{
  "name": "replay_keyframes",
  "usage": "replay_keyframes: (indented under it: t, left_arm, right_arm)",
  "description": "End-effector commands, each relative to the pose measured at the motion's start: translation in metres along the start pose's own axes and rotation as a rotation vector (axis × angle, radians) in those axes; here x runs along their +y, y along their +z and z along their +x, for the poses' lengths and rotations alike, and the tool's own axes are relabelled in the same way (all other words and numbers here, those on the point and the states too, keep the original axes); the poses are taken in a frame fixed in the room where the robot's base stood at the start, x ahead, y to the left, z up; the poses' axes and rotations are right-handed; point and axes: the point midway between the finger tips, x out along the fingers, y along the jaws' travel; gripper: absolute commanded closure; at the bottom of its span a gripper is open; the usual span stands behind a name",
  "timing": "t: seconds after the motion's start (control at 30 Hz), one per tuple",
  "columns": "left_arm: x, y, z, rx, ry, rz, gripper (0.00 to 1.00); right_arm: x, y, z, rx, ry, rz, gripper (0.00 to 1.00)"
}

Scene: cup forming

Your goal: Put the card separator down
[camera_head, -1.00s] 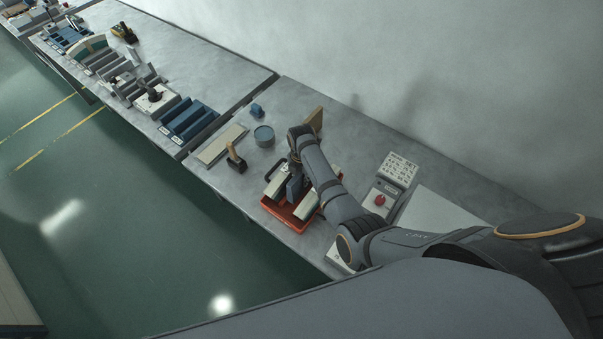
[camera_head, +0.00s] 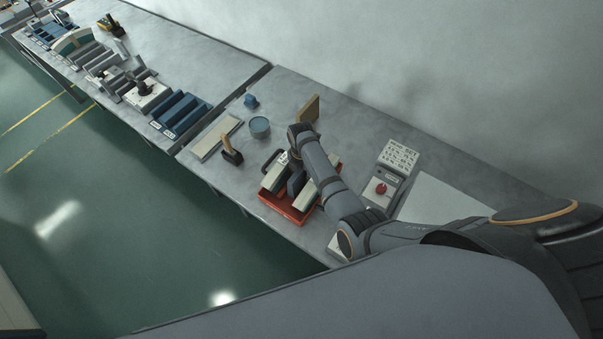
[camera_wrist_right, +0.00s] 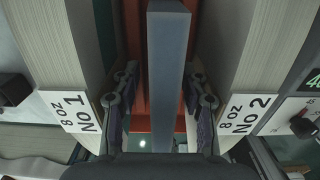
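The card separator is a blue-grey slab (camera_head: 296,184) standing upright in a red tray (camera_head: 300,219), between two cream card stacks. In the right wrist view the separator (camera_wrist_right: 168,70) runs down the middle, between the stack labelled 8 oz No 1 (camera_wrist_right: 45,45) and the stack labelled 8 oz No 2 (camera_wrist_right: 255,50). My right gripper (camera_wrist_right: 162,110) is open around it, with a gap showing between the separator and each finger. In the head view my right gripper (camera_head: 295,162) is over the tray, partly hidden by its wrist. My left gripper is not in view.
A wood-handled tool (camera_head: 231,152), a blue-grey round tin (camera_head: 260,127) and a pale flat block (camera_head: 215,138) stand left of the tray. A tan board (camera_head: 309,109) is behind.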

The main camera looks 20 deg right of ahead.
Motion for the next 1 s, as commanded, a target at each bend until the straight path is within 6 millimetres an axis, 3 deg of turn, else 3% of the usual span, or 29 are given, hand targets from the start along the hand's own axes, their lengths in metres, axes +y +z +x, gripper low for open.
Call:
replay_keyframes:
  t: [0.33, 0.53, 0.6, 0.8, 1.0]
  left_arm:
    - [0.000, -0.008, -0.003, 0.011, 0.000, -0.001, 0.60]
    - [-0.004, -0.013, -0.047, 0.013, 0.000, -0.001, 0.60]
    - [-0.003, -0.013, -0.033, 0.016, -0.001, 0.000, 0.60]
    - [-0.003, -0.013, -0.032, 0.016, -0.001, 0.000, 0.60]
    - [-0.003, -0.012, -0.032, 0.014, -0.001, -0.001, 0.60]
  right_arm:
    - [0.001, 0.000, -0.007, -0.001, 0.002, 0.000, 0.53]
    - [0.001, 0.000, -0.050, -0.001, 0.001, 0.000, 0.53]
    - [0.002, 0.001, -0.057, -0.003, 0.005, 0.000, 0.53]
    - [0.001, 0.000, -0.102, -0.001, 0.004, 0.000, 0.53]
    - [0.001, 0.000, -0.122, -0.001, 0.000, -0.001, 0.53]
